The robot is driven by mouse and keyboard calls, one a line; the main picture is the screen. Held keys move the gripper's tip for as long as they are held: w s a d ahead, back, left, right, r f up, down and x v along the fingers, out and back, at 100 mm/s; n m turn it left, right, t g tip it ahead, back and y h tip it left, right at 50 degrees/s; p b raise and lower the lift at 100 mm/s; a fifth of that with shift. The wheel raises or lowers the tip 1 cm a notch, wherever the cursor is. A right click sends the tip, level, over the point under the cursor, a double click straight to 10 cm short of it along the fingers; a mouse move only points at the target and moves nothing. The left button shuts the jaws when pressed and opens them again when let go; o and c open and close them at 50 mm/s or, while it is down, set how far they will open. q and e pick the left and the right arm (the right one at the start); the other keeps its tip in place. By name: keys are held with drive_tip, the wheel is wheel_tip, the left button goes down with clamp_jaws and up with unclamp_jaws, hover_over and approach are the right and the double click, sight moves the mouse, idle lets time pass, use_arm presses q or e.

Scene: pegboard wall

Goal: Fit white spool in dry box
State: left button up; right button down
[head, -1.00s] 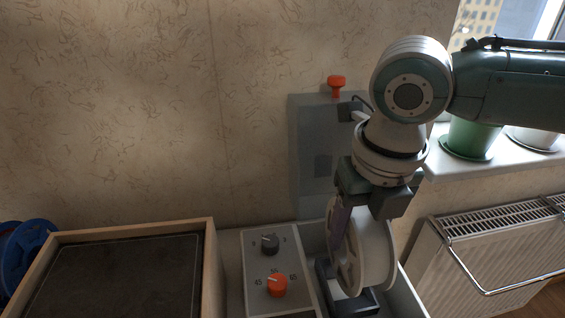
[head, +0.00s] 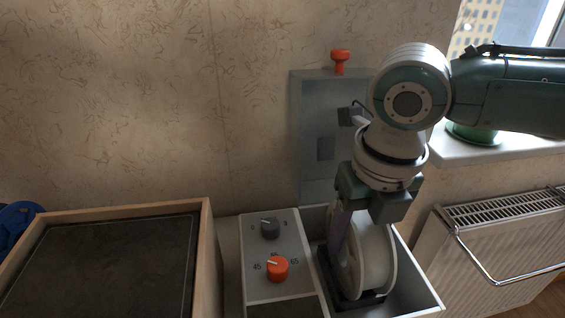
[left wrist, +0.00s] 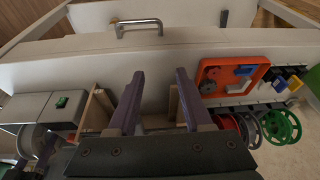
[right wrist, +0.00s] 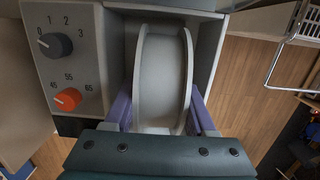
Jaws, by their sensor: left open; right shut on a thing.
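The white spool (head: 372,262) stands upright on its rim inside the open compartment of the grey dry box (head: 424,296), low between its walls. My right gripper (head: 364,225) comes down from above and is shut on the spool. In the right wrist view the spool (right wrist: 162,75) sits between the two purple fingers. The fingertips and the spool's underside are partly hidden. The box lid (head: 318,130) stands open against the wall. My left gripper (left wrist: 158,95) is open and empty in the left wrist view.
The box panel has a grey knob (head: 269,228) and an orange knob (head: 277,269). A wood-framed dark tray (head: 105,265) lies to the left. A radiator (head: 500,245) is at right. Several coloured spools (left wrist: 282,127) and an orange tray (left wrist: 236,75) show in the left wrist view.

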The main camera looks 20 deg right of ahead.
sight(364, 232)
idle(0.4)
drive_tip(key=shift+c, duration=0.7)
unclamp_jaws()
drive_tip(key=r, duration=0.3)
drive_tip(key=r+p, duration=0.1)
drive_tip(key=r, duration=0.2)
drive_tip(key=s+r+p, duration=0.1)
drive_tip(key=r, duration=0.3)
drive_tip(key=shift+a, duration=0.15)
drive_tip(key=shift+f, duration=0.1)
